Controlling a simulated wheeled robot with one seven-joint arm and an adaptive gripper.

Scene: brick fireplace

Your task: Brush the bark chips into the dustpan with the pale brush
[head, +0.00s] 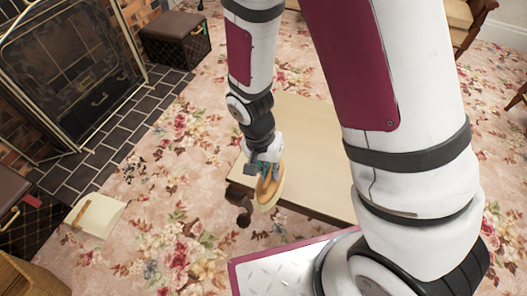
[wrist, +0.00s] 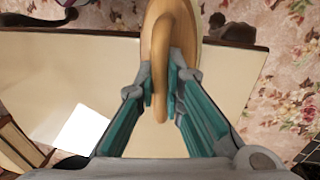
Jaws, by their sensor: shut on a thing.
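The pale brush (head: 272,186) is a tan wooden piece with a lighter rim. My gripper (head: 262,164) is shut on its handle and holds it by the near left edge of the low table. In the wrist view the brush (wrist: 160,38) shows between my two teal fingers. I cannot tell whether it touches the table. The bark chips (head: 134,168) are small dark bits scattered on the flowered carpet, left of my gripper. The cream dustpan (head: 97,213) lies on the carpet at left, nearer than the chips, with a brown strip at its left side.
The pale low table (head: 308,135) stands under my arm; a dark curved leg (head: 240,203) shows at its corner. A brick fireplace with a screen (head: 75,60) and dark hearth tiles (head: 95,165) lie left. A dark lidded box (head: 175,38) stands behind. Carpet between table and chips is clear.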

